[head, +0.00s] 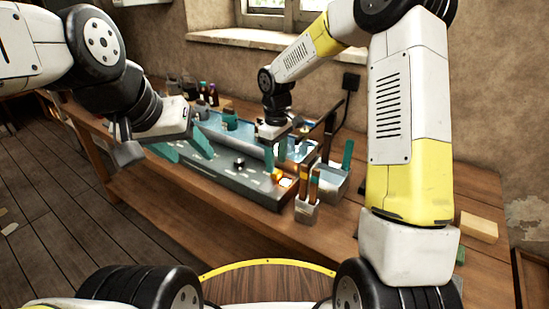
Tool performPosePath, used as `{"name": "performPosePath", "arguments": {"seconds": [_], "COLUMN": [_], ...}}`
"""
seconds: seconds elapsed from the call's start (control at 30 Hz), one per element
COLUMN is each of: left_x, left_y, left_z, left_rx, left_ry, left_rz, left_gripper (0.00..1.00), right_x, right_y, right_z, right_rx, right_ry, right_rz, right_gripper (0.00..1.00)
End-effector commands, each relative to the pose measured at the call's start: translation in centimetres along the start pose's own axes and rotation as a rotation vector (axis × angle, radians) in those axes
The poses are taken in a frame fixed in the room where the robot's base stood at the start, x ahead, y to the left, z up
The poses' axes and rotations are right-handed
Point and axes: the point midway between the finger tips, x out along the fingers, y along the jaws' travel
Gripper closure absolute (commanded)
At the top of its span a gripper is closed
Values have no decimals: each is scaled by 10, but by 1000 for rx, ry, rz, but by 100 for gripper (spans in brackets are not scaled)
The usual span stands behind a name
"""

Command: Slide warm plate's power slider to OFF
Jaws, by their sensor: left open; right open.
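A long dark grey unit (225,178) with small pale markings lies along the front of the bench. A small orange-lit patch (285,183) glows at its right end, and a small dark knob (239,162) stands on its top. I cannot tell for sure which part is the warm plate or its power slider, nor the slider's setting. My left gripper (183,148) is open and empty, with teal fingers over the unit's left end. My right gripper (276,157) is open behind the unit's right half, with its fingers pointing down.
A small holder (306,211) with upright brown-and-teal handles stands right of the unit. A grey bin (330,184) stands behind it. Several bottles (208,95) are at the back left. The wooden bench (215,218) is clear in front. A wooden block (479,227) lies far right.

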Motion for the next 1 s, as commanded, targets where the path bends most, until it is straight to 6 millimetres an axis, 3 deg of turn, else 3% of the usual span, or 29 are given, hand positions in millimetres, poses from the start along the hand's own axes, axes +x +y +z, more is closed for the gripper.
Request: {"name": "performPosePath", "arguments": {"seconds": [0.23,0.57,0.8,1.0], "left_x": [0,0,0,0], "left_y": [0,0,0,0], "left_z": [0,0,0,0], "left_rx": [0,0,0,0], "left_ry": [0,0,0,0], "left_rz": [0,0,0,0], "left_gripper": [45,45,45,45], "right_x": [29,33,33,33], "right_y": [0,0,0,0], "right_z": [0,0,0,0], "right_rx": [1,1,1,1], "right_ry": [-1,1,1,1], "right_rz": [0,1,1,1], "right_gripper": [51,51,98,100]}}
